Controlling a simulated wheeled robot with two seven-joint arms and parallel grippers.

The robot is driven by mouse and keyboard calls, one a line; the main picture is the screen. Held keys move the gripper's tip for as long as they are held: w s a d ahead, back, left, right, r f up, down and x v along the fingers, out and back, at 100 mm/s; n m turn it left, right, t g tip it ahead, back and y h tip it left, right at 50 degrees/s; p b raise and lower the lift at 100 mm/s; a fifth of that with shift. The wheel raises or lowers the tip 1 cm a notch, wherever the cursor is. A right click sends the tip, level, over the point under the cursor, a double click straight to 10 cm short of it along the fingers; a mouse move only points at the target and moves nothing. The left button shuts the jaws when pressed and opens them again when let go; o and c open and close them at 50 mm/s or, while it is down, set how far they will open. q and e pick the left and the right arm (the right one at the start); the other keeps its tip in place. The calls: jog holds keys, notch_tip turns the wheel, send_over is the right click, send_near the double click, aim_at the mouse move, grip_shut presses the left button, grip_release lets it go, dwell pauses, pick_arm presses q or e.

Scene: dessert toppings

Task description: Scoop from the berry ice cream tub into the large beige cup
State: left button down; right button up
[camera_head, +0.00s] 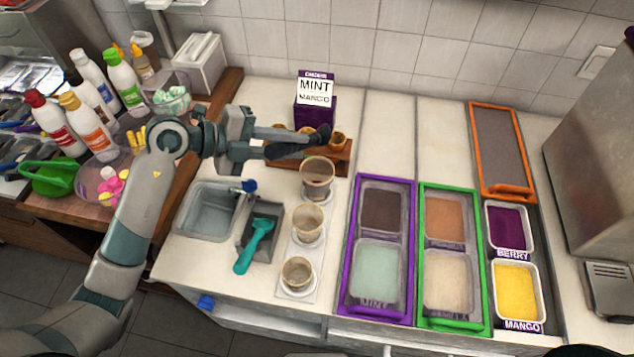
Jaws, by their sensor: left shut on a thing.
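The berry tub (509,228) is a white-rimmed container of dark purple ice cream at the right, labelled BERRY. The large beige cup (317,178) is the back and biggest one in a row of three on a pale strip. My left gripper (318,141) is over the wooden cone stand, just behind and above the large cup. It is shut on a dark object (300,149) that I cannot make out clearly. A teal scoop (256,245) lies in a grey tray (241,252) left of the cups.
Two smaller cups stand in front: a medium one (307,221) and a small one (297,271). A purple-framed tub pair (347,290) and a green-framed pair (482,300) lie between cups and berry. The mango tub (515,292) is before berry. A sink (207,211) is left.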

pick_arm(q)
jog(key=m+y, duration=0.1)
jog(key=m, duration=0.1)
jog(key=r+m+y, duration=0.1)
jog(key=shift+m+g, duration=0.3)
jog(key=shift+m, duration=0.1)
jog(key=shift+r+m, duration=0.15)
jog(key=shift+m, duration=0.45)
pick_arm(e)
jog(key=shift+a, duration=0.3)
